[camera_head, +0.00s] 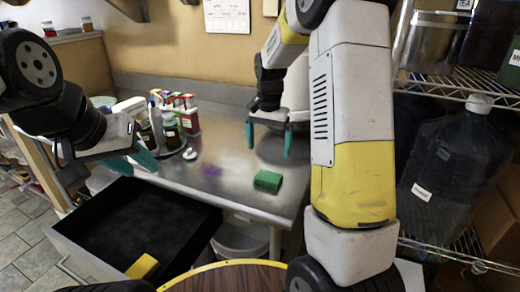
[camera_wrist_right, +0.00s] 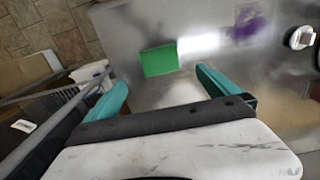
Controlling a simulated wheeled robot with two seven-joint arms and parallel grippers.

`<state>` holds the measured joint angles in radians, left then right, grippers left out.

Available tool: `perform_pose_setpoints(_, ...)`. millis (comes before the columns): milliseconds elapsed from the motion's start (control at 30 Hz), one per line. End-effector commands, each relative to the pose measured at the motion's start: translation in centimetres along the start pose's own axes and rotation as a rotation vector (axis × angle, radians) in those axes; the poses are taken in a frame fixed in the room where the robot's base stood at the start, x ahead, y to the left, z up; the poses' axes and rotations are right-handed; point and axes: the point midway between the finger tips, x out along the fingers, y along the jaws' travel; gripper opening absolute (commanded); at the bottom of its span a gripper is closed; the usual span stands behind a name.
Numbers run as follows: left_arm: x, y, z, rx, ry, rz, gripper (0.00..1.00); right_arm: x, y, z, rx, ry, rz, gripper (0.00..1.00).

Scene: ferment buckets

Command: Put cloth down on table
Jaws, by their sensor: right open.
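A green rectangular item (camera_head: 268,181), seemingly the cloth, lies on the steel table (camera_head: 228,150) near its front right. It also shows in the right wrist view (camera_wrist_right: 159,60), flat on the metal just beyond my fingers. My right gripper (camera_head: 268,138) is open and empty above the table, behind the green item in the head view and apart from it. Its teal fingers also show spread in the right wrist view (camera_wrist_right: 160,90). My left gripper (camera_head: 132,160) is at the table's left end, its teal fingers apart with nothing seen between them.
A purple patch (camera_head: 212,171) marks the tabletop left of the green item. Several bottles and boxes (camera_head: 170,122) stand at the back left. An open black drawer (camera_head: 135,222) holds a yellow item (camera_head: 142,267) at its front. A wire rack with a large jug (camera_head: 455,165) stands right.

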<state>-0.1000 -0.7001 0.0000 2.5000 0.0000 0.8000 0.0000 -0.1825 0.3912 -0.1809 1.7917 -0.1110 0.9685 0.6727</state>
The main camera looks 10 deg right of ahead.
Motion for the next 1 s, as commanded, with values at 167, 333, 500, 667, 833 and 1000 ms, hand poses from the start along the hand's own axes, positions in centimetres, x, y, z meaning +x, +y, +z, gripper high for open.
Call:
perform_pose_setpoints(167,0.0,0.0,0.0,0.0,0.0,0.0,0.36,-2.9,0.8,1.3,-0.041,0.021,-0.046,1.0)
perform_pose_setpoints(333,0.0,0.0,0.0,0.0,0.0,0.0,0.36,-8.2,3.3,5.6,-0.172,0.094,-0.158,1.0)
perform_pose_setpoints(500,0.0,0.0,0.0,0.0,0.0,0.0,0.36,-12.2,6.5,11.2,-0.334,0.206,-0.257,1.0)
perform_pose_setpoints(667,0.0,0.0,0.0,0.0,0.0,0.0,0.36,-13.9,9.2,16.3,-0.479,0.329,-0.315,1.0)
perform_pose_setpoints(833,0.0,0.0,0.0,0.0,0.0,0.0,0.36,-14.1,11.1,19.9,-0.585,0.432,-0.338,1.0)
perform_pose_setpoints(1000,0.0,0.0,0.0,0.0,0.0,0.0,0.36,-13.8,11.8,21.3,-0.63,0.475,-0.34,1.0)
